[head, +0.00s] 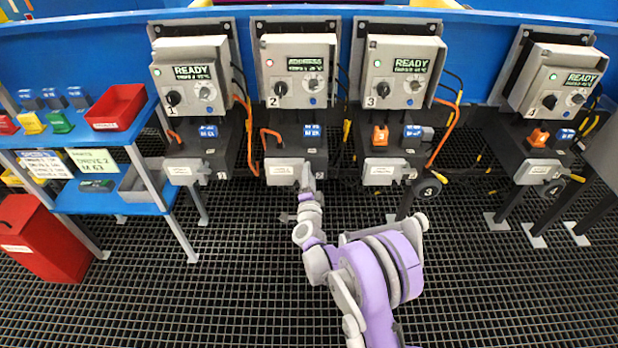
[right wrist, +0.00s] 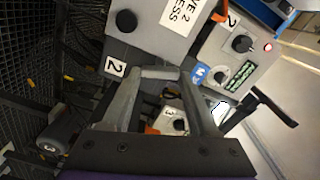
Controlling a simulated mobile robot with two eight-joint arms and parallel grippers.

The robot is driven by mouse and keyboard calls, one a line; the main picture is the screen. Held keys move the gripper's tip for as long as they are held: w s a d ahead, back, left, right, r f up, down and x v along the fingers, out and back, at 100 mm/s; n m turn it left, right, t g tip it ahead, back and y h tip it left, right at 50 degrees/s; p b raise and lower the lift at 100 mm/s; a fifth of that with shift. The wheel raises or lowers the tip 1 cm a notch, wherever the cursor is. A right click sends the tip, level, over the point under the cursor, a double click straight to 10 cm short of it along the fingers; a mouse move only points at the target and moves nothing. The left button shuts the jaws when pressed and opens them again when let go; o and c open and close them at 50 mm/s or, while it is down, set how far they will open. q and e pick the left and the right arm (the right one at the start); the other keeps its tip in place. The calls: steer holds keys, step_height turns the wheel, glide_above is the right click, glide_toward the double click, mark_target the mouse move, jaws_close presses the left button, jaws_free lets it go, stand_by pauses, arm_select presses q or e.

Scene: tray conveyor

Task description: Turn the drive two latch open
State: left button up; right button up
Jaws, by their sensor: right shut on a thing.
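The drive two unit stands second from the left in the head view. Its control box (head: 298,72) has a red lamp, and its black lower box (head: 303,135) carries a light grey front plate (head: 281,172). My right gripper (head: 306,178) is at the right end of that plate. In the right wrist view my right gripper (right wrist: 158,78) is shut on a short grey latch handle (right wrist: 160,72), which spans between its fingertips below the grey cover labelled 2 (right wrist: 138,42). The latch's far side is hidden. My left gripper is not in view.
Drive one (head: 191,75), drive three (head: 398,70) and drive four (head: 556,80) stand alongside. Orange cables (head: 448,135) hang between units. A blue shelf (head: 100,130) with a red bin (head: 117,107) is at left. The grid floor in front is clear.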

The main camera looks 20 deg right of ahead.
steer(key=shift+m, duration=1.9)
steer(key=o, duration=1.4)
steer(key=v, duration=1)
steer(key=shift+s+p, duration=0.3)
steer(key=shift+s, duration=0.1)
